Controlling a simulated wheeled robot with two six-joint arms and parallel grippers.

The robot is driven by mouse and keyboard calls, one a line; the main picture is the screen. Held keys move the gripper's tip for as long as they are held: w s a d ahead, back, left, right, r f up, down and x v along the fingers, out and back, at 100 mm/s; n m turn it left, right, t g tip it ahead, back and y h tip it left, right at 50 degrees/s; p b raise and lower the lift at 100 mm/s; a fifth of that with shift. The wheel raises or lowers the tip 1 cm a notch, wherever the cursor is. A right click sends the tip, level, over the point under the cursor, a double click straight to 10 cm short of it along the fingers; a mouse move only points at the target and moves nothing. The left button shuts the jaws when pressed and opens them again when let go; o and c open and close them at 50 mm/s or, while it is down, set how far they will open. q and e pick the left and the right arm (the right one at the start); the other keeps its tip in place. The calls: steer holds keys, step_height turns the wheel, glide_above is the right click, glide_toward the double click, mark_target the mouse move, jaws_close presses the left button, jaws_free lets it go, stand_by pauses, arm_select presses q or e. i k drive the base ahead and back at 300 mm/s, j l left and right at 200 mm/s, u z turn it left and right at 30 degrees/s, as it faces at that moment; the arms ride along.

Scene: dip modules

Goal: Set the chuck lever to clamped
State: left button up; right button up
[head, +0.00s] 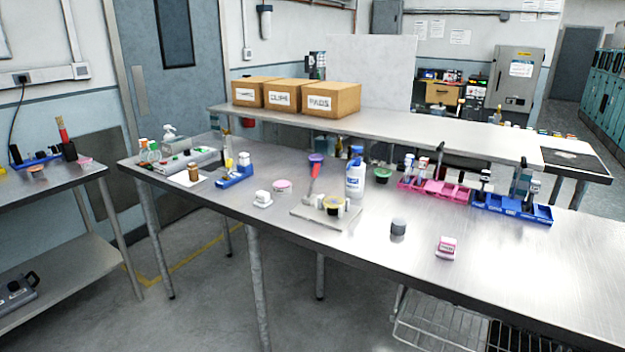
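A flat light plate (300,212) lies on the steel bench, with a round yellow-and-black piece (333,206) on it. A red-grey lever-like piece (312,180) rises at a slant at the plate's back left, below a purple round top (316,158). This may be the chuck lever, but it is too small to tell, and I cannot read whether it is clamped. Neither of my grippers is in view.
The steel bench (480,270) is clear at the front right. A dark grey cylinder (398,226) and a pink-and-white box (446,247) stand right of the plate. Pink (435,186) and blue (510,208) racks stand behind. A raised shelf (400,131) carries cardboard boxes (331,99).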

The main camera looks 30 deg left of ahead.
mark_target(316, 166)
steer(key=i, duration=0.5)
steer(key=i+l+u, duration=0.15)
steer(key=i, duration=0.35)
